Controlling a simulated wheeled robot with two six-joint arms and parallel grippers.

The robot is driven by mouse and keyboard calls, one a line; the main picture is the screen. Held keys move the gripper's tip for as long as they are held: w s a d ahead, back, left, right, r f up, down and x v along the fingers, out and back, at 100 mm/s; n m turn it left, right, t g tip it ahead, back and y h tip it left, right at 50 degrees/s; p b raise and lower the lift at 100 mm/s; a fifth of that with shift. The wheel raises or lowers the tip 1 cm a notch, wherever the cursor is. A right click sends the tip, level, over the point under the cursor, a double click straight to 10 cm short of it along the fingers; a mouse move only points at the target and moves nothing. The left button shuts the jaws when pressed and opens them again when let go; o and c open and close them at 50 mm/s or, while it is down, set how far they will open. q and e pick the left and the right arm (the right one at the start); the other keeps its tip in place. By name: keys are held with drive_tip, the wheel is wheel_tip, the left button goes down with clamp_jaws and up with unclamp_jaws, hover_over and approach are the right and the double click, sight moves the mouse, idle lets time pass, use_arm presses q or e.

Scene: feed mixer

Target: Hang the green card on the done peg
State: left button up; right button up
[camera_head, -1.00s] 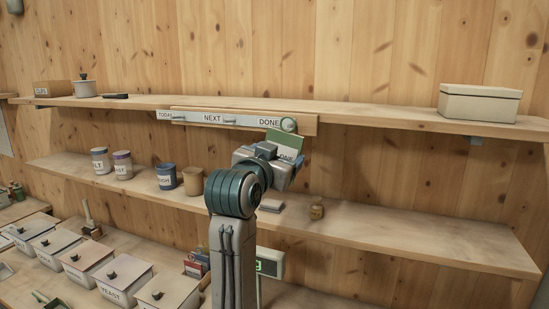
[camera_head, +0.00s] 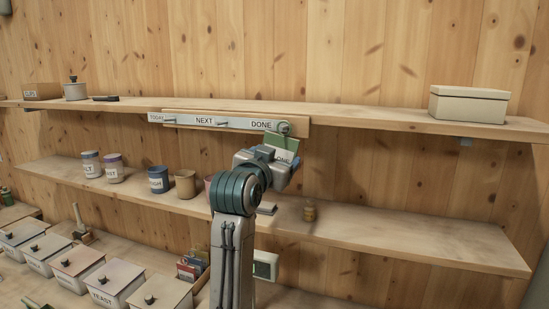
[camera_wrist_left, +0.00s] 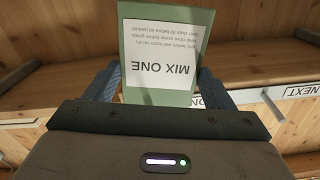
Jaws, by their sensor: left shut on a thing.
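The green card (camera_head: 283,143) with a white label stands up from my left gripper (camera_head: 284,160), which is shut on its lower part. In the left wrist view the card (camera_wrist_left: 127,50) fills the middle, its "MIX ONE" print upside down, between the blue fingers. The DONE peg (camera_head: 283,127), with a round end, sticks out at the right end of the peg board (camera_head: 301,130). In the head view the card shows just below the peg; I cannot tell whether they touch. My right gripper is not in view.
The upper shelf carries a cream box (camera_head: 469,104) on the right and a lidded pot (camera_head: 75,89) on the left. Several lidded bins (camera_head: 80,268) stand at bottom left. The lower shelf's right is clear.

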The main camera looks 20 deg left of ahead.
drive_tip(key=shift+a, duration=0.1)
use_arm(q)
drive_tip(key=o, duration=1)
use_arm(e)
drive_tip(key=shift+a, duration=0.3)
use_arm(q)
drive_tip(key=shift+s, duration=0.1)
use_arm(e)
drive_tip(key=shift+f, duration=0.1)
